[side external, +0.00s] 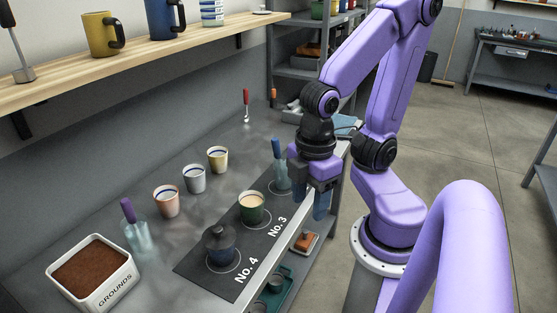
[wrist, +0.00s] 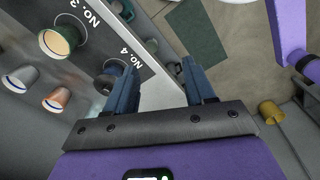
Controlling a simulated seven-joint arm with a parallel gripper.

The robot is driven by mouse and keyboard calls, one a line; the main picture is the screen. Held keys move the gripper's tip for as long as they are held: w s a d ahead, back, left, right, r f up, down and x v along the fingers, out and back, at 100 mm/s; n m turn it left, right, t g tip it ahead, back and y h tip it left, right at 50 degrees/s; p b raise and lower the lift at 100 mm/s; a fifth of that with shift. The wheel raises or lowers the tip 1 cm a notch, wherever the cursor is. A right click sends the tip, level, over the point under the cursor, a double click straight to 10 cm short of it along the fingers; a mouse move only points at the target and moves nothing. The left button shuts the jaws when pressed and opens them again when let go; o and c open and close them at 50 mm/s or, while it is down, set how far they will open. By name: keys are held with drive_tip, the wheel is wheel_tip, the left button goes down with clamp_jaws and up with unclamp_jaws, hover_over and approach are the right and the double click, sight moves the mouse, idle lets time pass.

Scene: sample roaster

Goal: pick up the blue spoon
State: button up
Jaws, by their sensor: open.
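The blue spoon (side external: 276,150) stands handle up in a clear glass (side external: 282,178) at the far right end of the dark mat, in the side view. My gripper (side external: 320,195) is just right of the glass, near the bench's front edge, apart from the spoon as far as I can tell. In the wrist view my gripper (wrist: 158,65) has its two blue fingers wide apart, with nothing between them but the bench edge and floor behind. I cannot make out the blue spoon in the wrist view.
A green cup (side external: 253,207) and a dark lidded cup (side external: 221,250) stand on the mat (side external: 196,266). Several small cups, a purple spoon (side external: 128,210) in a glass, a red-handled tool (side external: 246,98) and a grounds bin (side external: 121,284) share the bench. A shelf (side external: 150,70) overhangs the back.

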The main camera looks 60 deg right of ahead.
drive_tip(key=w+d+r, duration=0.2)
drive_tip(key=w+r, duration=0.1)
drive_tip(key=w, duration=0.6)
wheel_tip(320, 180, up, 5)
hover_over(275, 159)
drive_tip(key=shift+m+h, duration=0.3)
wheel_tip(275, 159, down, 18)
drive_tip(key=shift+r, duration=0.25)
clamp_jaws()
